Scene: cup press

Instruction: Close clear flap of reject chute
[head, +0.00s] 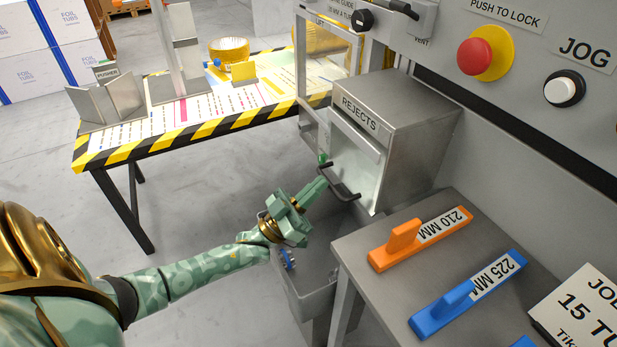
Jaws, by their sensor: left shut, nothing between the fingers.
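The reject chute (415,115) is a grey metal box labelled REJECTS on the front of the machine. Its clear flap (354,160) covers the chute's front face, with a dark handle (344,194) along its lower edge. I cannot tell whether the flap sits fully flush. My left gripper (318,186) is shut and empty, its fingertips close beside the left end of the handle. I cannot tell whether they touch it. My right gripper is not in view.
A grey bin (312,285) stands below the chute. An orange 210 MM block (405,243) and a blue 225 MM block (450,301) lie on a metal table at right. A striped-edge table (150,140) stands behind. A red button (476,56) is on the machine panel.

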